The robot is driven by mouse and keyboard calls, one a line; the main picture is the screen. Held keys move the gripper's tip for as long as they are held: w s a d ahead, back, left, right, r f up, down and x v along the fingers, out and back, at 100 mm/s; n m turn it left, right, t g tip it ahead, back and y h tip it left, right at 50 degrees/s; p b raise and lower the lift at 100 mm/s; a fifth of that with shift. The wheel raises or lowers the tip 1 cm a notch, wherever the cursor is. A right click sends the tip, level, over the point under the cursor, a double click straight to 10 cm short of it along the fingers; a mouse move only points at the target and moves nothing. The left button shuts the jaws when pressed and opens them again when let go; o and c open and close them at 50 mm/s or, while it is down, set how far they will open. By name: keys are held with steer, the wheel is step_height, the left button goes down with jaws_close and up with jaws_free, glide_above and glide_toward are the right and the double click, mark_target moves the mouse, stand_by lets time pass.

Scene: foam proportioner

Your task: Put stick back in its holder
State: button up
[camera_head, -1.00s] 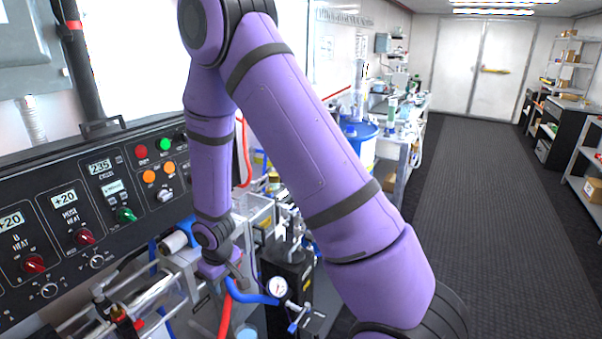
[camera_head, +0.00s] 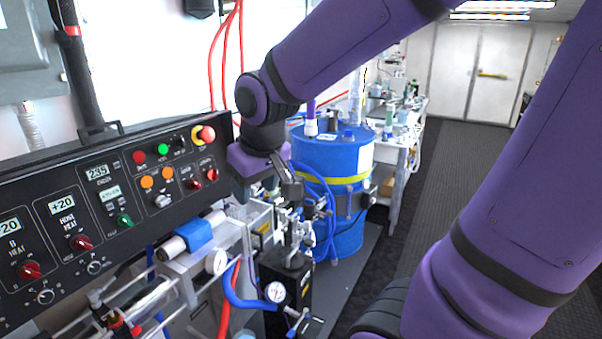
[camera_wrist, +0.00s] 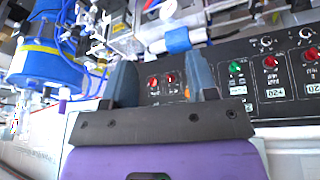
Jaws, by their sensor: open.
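My gripper (camera_head: 291,186) is in front of the right end of the black control panel, above the metal fittings of the machine. In the wrist view its two grey fingers (camera_wrist: 161,80) stand apart with nothing between them. I cannot pick out the stick or its holder with certainty. A slim upright rod with a white collar and purple upper part (camera_head: 310,122) stands at the top of the blue drum (camera_head: 340,205). The drum is behind and to the right of my gripper, and shows at the left of the wrist view (camera_wrist: 45,68).
The control panel (camera_head: 135,205) with knobs and buttons runs along the left. Gauges (camera_head: 275,292), metal fittings and blue and red hoses crowd the space below my gripper. A cluttered bench (camera_head: 400,160) stands behind the drum. The dark aisle floor (camera_head: 440,150) is clear.

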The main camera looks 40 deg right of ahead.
steer(key=s+r+t, duration=0.1)
steer(key=s+r, duration=0.5)
steer(key=s, duration=0.6)
steer(key=shift+d+m, duration=0.2)
steer(key=shift+m, duration=0.1)
